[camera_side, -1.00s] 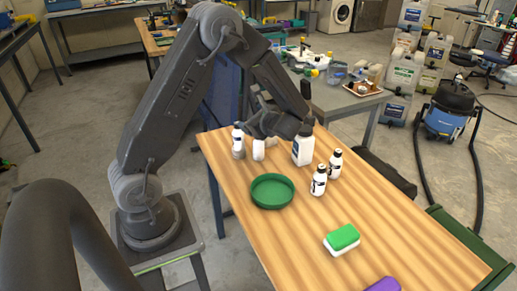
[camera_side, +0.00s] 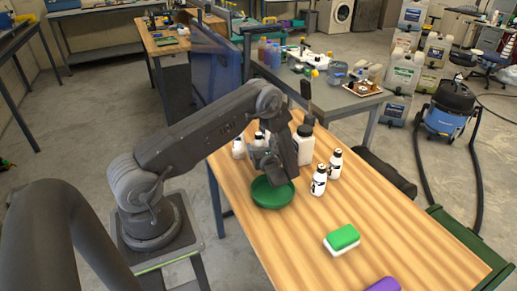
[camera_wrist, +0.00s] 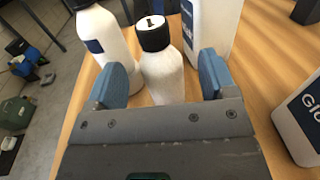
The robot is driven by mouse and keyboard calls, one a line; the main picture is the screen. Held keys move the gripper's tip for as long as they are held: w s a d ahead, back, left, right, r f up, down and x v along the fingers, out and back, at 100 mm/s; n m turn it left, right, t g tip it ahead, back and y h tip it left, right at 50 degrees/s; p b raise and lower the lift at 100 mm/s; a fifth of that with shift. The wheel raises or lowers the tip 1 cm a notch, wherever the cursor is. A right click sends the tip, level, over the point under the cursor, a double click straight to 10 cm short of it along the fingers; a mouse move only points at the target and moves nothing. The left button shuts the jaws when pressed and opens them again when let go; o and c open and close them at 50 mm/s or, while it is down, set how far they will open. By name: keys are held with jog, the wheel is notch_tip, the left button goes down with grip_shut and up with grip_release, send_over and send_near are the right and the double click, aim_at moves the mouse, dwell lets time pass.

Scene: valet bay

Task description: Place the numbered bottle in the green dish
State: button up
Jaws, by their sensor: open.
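The numbered bottle (camera_wrist: 163,72) is small and white, with a black cap whose pale top bears a dark mark like a 1. It stands between the blue fingers of my gripper (camera_wrist: 162,84) in the wrist view. The fingers are open around it, and I cannot tell whether either touches it. In the side view my gripper (camera_side: 266,155) is low behind the green dish (camera_side: 273,203) and hides most of the bottles there. The dish is round, shallow and appears empty, though the arm covers part of it.
A white bottle (camera_wrist: 97,32) is close on the left and a larger one (camera_wrist: 212,25) close on the right. Two small bottles (camera_side: 333,164) (camera_side: 318,181) stand right of the dish. A green and white sponge (camera_side: 342,239) lies nearer the front, with clear wood between.

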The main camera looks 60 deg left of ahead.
aim_at(258, 144)
jog(key=shift+w+a+f, duration=0.1)
jog(key=shift+a+f, duration=0.2)
jog(key=shift+a, duration=0.2)
jog(key=shift+w+a+f, duration=0.1)
jog(key=shift+a+f, duration=0.15)
jog(key=shift+a, duration=0.75)
jog(key=shift+c, duration=0.3)
jog(key=c, duration=1.1)
jog(key=shift+r, duration=0.15)
